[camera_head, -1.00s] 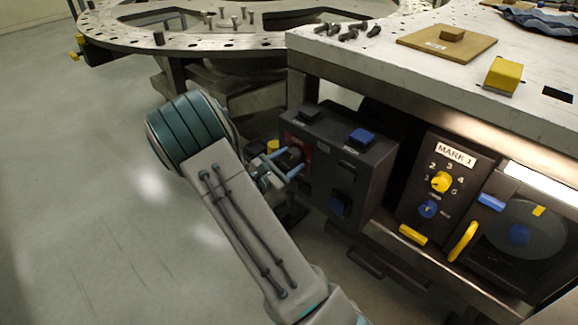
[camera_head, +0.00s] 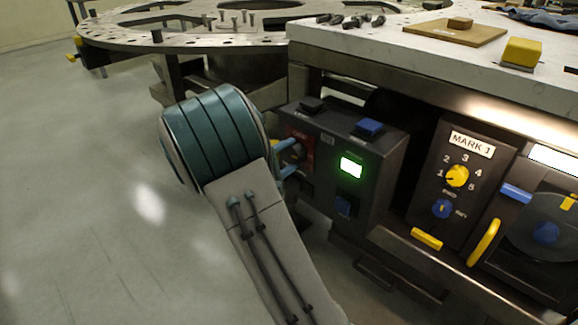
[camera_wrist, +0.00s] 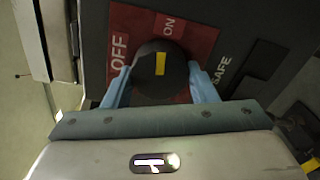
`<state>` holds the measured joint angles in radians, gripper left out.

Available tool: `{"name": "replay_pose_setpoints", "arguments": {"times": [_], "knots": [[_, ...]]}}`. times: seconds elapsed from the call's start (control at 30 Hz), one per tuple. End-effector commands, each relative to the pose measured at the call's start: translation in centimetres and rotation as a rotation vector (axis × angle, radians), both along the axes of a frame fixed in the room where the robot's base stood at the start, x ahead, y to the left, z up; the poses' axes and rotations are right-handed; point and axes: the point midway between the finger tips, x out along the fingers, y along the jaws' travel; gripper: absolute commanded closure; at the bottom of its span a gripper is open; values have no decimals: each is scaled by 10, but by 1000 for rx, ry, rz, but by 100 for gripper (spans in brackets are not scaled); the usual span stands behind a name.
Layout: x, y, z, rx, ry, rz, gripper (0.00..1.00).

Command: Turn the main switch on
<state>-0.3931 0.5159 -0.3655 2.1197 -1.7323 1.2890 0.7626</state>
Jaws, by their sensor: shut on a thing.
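The main switch is a dark round knob with a yellow mark (camera_wrist: 160,70). It sits on a red plate (camera_wrist: 193,47) lettered OFF and ON. In the wrist view, the yellow mark lies on the knob's face just below the ON lettering. My gripper (camera_wrist: 160,80) is shut on the knob, one light-blue finger on each side. In the head view, the fingers of my gripper (camera_head: 289,159) reach the knob at the left of a dark control box (camera_head: 376,195). My wrist partly hides that side. A green display (camera_head: 351,167) glows on the box.
A blue button (camera_head: 369,127) and a dark button (camera_head: 312,104) sit on top of the box. The MARK 1 panel (camera_head: 472,205) with a yellow dial (camera_head: 457,176) stands to the right. The white tabletop (camera_head: 400,62) overhangs behind. Open floor lies left.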

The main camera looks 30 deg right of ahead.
Motion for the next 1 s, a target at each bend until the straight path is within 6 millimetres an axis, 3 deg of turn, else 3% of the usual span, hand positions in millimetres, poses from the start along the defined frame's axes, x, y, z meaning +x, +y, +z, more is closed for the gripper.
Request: {"name": "replay_pose_setpoints", "arguments": {"times": [0.4,0.9,0.93,1.0], "knots": [[0,1,-2,58,-154,0,71],[0,1,0,64,-169,0,71],[0,1,0,64,-169,0,45],[0,1,0,64,-169,0,26]]}}
